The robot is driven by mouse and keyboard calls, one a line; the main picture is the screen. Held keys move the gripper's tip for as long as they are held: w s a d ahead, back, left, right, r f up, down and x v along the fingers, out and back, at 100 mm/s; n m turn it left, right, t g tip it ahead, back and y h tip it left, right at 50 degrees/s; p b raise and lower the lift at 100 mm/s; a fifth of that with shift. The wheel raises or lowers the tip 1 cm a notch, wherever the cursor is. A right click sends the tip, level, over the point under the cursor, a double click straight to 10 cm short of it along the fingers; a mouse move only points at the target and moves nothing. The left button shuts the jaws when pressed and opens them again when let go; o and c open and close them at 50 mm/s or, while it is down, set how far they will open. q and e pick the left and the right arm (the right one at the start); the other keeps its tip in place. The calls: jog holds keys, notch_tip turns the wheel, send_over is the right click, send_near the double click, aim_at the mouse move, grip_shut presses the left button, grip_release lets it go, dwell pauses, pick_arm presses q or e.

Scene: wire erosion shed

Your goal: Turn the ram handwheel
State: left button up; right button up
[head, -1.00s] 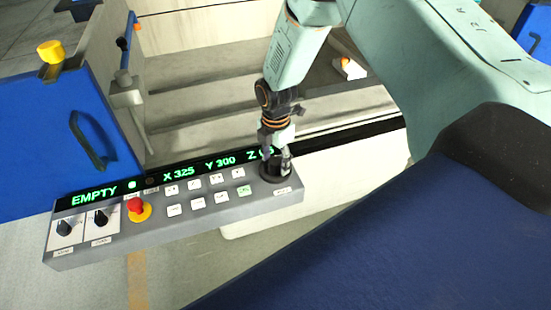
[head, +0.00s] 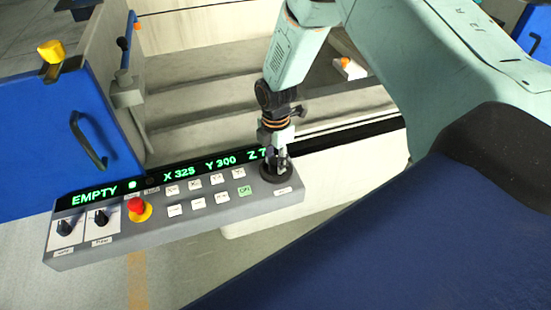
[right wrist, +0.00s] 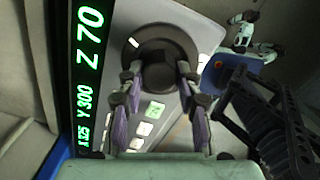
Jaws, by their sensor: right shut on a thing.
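The ram handwheel (head: 280,179) is a black round wheel at the right end of a grey control panel (head: 225,210). In the right wrist view the handwheel (right wrist: 160,75) shows from above, with a dark rim and a raised round hub. My right gripper (head: 277,158) points down over it, shut on the hub with one finger on each side. The fingers and wrist hide part of the wheel in the head view. The display (right wrist: 88,70) reads Z 70 in the right wrist view. My left gripper is not in view.
A red emergency stop button (head: 138,208), two black knobs (head: 101,217) and several white buttons sit on the panel. One button (head: 244,191) is lit green. A blue door with a dark handle (head: 88,140) stands at the left. A stepped pale tank lies behind.

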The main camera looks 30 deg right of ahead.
aim_at(276, 161)
jog(key=m, duration=0.3)
jog(key=shift+w+r+m+p, duration=0.1)
jog(key=shift+m+p, duration=0.2)
jog(key=shift+m, duration=0.1)
jog(key=shift+m+p, duration=0.35)
jog(key=shift+m, duration=1.85)
jog(key=o, duration=1.1)
jog(key=shift+o, duration=0.2)
notch_tip(276, 161, up, 12)
